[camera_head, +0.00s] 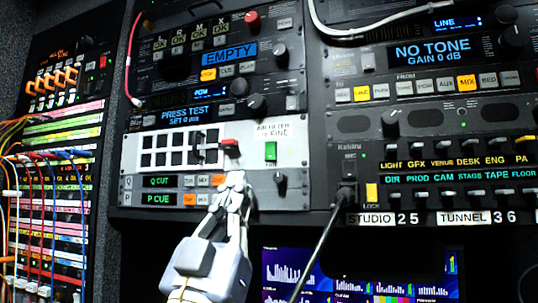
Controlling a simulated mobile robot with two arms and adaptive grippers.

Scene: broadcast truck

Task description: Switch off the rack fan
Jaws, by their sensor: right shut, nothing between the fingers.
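Contact is unclear. My left gripper is out of view.
Orange and grey buttons (203,181) and a small knob (280,180) are close to my right fingertips. A black cable (322,245) hangs right of my right arm from the intercom unit. Screens (360,275) are below. Patch cables (35,180) crowd the left.

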